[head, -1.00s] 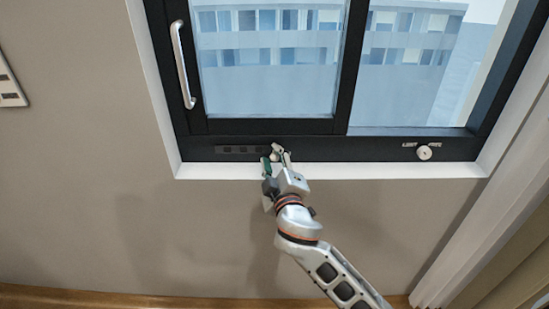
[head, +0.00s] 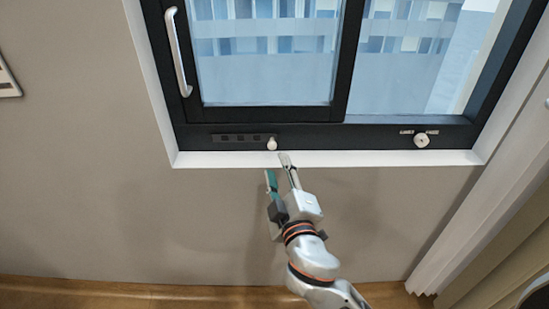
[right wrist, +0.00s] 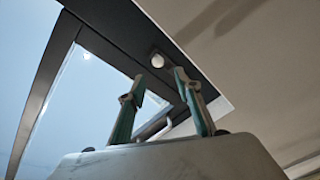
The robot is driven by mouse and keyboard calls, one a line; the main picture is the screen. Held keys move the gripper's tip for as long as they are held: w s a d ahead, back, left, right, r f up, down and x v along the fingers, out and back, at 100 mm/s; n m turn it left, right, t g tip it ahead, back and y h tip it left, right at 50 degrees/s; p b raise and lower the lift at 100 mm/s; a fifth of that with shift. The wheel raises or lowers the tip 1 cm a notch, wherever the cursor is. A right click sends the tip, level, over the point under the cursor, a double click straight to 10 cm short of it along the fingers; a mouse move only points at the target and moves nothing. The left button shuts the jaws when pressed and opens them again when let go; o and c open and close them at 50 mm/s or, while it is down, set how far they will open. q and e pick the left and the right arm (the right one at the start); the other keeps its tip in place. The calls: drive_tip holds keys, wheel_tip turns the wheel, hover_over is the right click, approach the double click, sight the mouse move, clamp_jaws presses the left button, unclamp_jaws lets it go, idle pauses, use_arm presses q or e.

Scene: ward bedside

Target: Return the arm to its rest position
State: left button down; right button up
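My right gripper (head: 279,165) is in front of the wall, just below the window's lower frame. Its two fingers point up and stand apart with nothing between them, so it is open and empty. A small white knob (head: 272,144) on the dark lower frame (head: 340,136) is just above and apart from the fingertips. In the right wrist view, a round pale knob (right wrist: 157,60) shows beyond the gap between the spread fingers (right wrist: 158,78). My left gripper is not in view.
The sliding window has a silver handle (head: 175,50) at its left. A second white knob (head: 421,140) sits at the right of the lower frame. A pale curtain (head: 470,215) hangs at the right. The wall (head: 130,220) left of my arm is clear.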

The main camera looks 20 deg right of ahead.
drive_tip(key=shift+s+a, duration=0.1)
drive_tip(key=shift+s, duration=0.75)
